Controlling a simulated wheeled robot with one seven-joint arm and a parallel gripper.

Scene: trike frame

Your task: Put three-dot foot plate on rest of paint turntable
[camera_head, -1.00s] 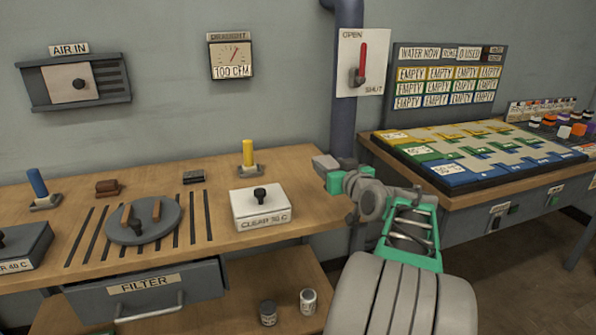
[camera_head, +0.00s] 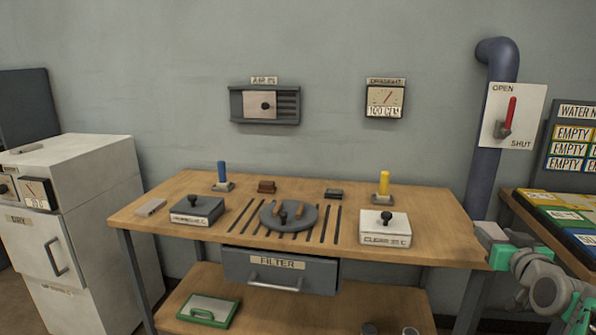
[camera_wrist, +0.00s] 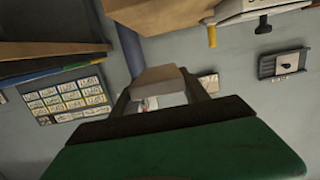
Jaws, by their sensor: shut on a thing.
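The paint turntable (camera_head: 268,217) is a round grey disc on the wooden bench, with brown rest pieces and a dark knob near its middle. My gripper (camera_head: 488,233) is at the bench's right end, well to the right of the turntable. In the wrist view my gripper (camera_wrist: 160,92) is shut on a small flat-sided grey-brown piece (camera_wrist: 158,78), seemingly the foot plate. No dots show on it from here, so I cannot confirm the three-dot mark. The turntable does not show clearly in the wrist view.
A dark lidded box (camera_head: 197,211) and a white CLEAR box (camera_head: 385,230) flank the turntable. Blue (camera_head: 222,174) and yellow (camera_head: 384,183) upright posts stand behind. The FILTER drawer (camera_head: 280,270) is below. A blue-grey pipe (camera_head: 490,150) rises behind my arm.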

